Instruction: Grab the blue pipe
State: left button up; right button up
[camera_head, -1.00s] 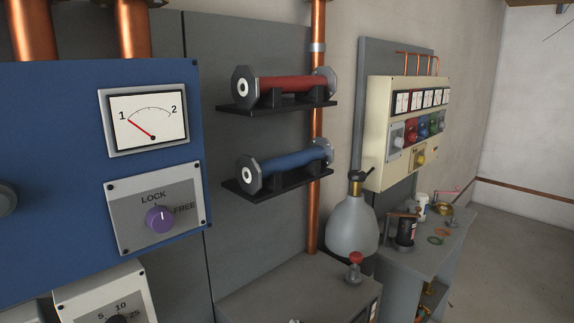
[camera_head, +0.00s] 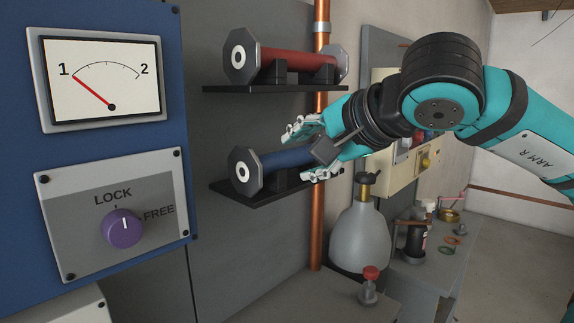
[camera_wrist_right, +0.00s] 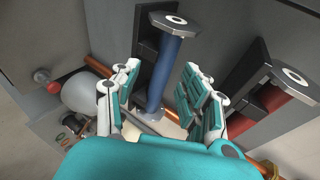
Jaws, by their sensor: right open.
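The blue pipe (camera_head: 285,158) rests in black cradles on the lower wall shelf (camera_head: 265,190) in the head view, with a grey octagonal flange at its near end. My right gripper (camera_head: 305,152) is open at its far half, one finger above and one below, hiding the far end. In the right wrist view the blue pipe (camera_wrist_right: 164,78) runs between the two open fingers of my right gripper (camera_wrist_right: 158,92), with gaps on both sides. My left gripper is in neither view.
A red pipe (camera_head: 299,64) lies on the shelf just above. A vertical copper pipe (camera_head: 317,235) runs behind the shelves. A blue panel (camera_head: 120,22) with a purple knob (camera_head: 122,228) stands at left. A grey flask (camera_head: 361,235) and a bench (camera_head: 437,250) are below right.

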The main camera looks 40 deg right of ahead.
aim_at(292, 157)
jog(key=w+d+p, duration=0.1)
jog(key=w+d, duration=0.1)
jog(key=w+d+f+h+p, duration=0.1)
jog(key=w+d, duration=0.1)
jog(key=w, duration=0.1)
jog(key=w+d+f+h+p, duration=0.1)
jog(key=w+d, duration=0.1)
jog(key=w, duration=0.1)
jog(key=shift+f+m, duration=0.2)
jog(key=shift+m, duration=0.1)
jog(key=shift+w+d+f+p, duration=0.15)
jog(key=shift+w+f+p, duration=0.05)
jog(key=shift+w+p, duration=0.2)
jog(key=shift+w+d+f+p, duration=0.1)
jog(key=shift+w+p, duration=0.15)
jog(key=shift+p, duration=0.1)
jog(key=p+x, duration=0.2)
jog(key=x, duration=0.1)
jog(key=shift+w+d+f, duration=0.1)
jog(key=shift+w+d, duration=0.05)
jog(key=shift+w+d+f, duration=0.1)
jog(key=shift+w+f, duration=0.2)
jog(key=shift+w, duration=0.15)
jog(key=shift+c, duration=0.3)
